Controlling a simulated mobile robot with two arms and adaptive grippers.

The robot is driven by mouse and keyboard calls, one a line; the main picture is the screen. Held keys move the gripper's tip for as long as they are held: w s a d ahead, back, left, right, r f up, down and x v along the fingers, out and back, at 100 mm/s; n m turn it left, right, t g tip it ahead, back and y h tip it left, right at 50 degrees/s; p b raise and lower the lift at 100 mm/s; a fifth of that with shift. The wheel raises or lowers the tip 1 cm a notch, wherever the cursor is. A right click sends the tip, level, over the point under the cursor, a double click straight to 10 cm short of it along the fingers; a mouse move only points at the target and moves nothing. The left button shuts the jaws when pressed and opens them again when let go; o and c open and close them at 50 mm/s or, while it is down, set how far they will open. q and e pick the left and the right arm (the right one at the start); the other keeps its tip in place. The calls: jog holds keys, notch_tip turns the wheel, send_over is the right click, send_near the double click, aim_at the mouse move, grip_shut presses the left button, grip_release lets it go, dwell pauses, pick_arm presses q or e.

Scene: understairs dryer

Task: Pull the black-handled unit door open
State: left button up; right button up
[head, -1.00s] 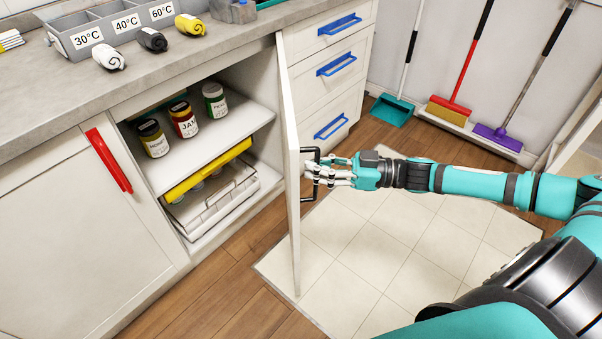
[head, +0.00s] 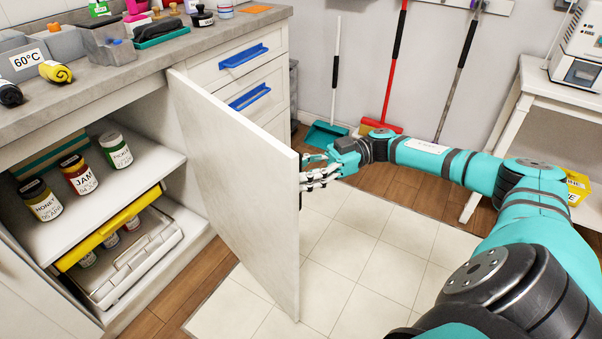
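The unit door (head: 240,180) stands swung out from the cabinet, and its plain inner face shows. Its black handle is almost wholly hidden behind the door's free edge; only a dark sliver (head: 301,198) shows there. My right gripper (head: 306,178) is at that free edge, on the outer side by the handle. Its fingers are partly hidden by the door, so its grip on the handle cannot be made out. My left gripper is not in view.
Inside the open unit, jars (head: 80,175) stand on the upper shelf, above a yellow-fronted pull-out (head: 110,228). Blue-handled drawers (head: 248,96) are behind the door. Pale floor tiles (head: 350,245) are clear. A white table (head: 550,95) stands at right.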

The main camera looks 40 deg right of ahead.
jog(key=v, duration=1.2)
jog(key=shift+d, duration=0.2)
jog(key=shift+f, duration=0.1)
